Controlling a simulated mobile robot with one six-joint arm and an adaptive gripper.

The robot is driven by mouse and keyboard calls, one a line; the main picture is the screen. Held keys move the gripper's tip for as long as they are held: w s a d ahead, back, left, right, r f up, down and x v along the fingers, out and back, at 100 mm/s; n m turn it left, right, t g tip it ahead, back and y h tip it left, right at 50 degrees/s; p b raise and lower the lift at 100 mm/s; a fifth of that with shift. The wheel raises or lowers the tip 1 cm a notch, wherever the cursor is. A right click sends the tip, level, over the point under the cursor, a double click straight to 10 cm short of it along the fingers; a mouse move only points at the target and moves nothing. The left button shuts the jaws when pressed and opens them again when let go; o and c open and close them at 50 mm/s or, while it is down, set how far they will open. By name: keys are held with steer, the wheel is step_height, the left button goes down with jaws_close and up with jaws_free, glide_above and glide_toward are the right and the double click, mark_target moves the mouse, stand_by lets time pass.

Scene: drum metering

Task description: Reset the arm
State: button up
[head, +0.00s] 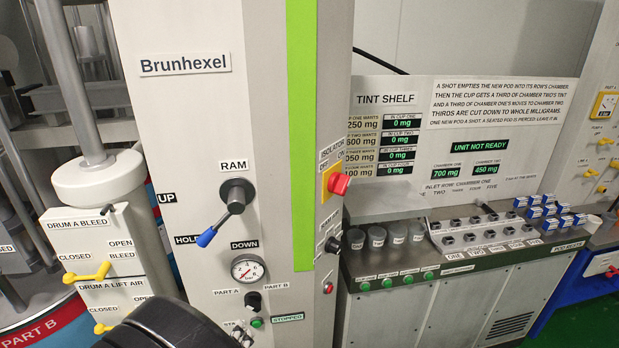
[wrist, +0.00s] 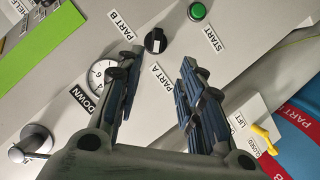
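My gripper (wrist: 158,80) shows in the wrist view with its two dark fingers apart and nothing between them. It faces the grey column panel. The black part A/part B selector (wrist: 155,40) and the green start button (wrist: 197,11) lie beyond the fingertips. One finger partly covers the pressure gauge (wrist: 103,73). In the head view a black rounded part of my arm shows at the bottom edge, low in front of the column, and my fingers are not seen there.
The column carries a ram lever (head: 234,205) with a blue tip, a gauge (head: 247,270) and a red isolator knob (head: 339,184). Yellow drum valves (head: 90,272) stick out at left. The tint shelf (head: 405,140) stands at right with cups, sockets and blue-and-white pods (head: 549,211).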

steer(key=w+d+r+m+g+y+b, duration=0.1)
steer(key=w+d+r+m+g+y, duration=0.15)
steer(key=w+r, duration=0.3)
steer(key=s+d+r+m+g+y+b, duration=0.1)
steer(key=s+d+r+m+g+y, duration=0.15)
steer(key=d+r, duration=0.4)
steer(key=s+d+m+g+h+b, duration=0.1)
steer(key=s+d+g+h, duration=0.1)
steer(key=s+d, duration=0.7)
steer(key=s+d+m+g+h+b, duration=0.1)
steer(key=s+d+m+g+h, duration=0.1)
steer(key=s+d, duration=0.8)
steer(key=d, duration=0.5)
steer(key=shift+s+r+g+h, duration=0.3)
steer(key=shift+r+h, duration=0.05)
steer(key=shift+h, duration=0.05)
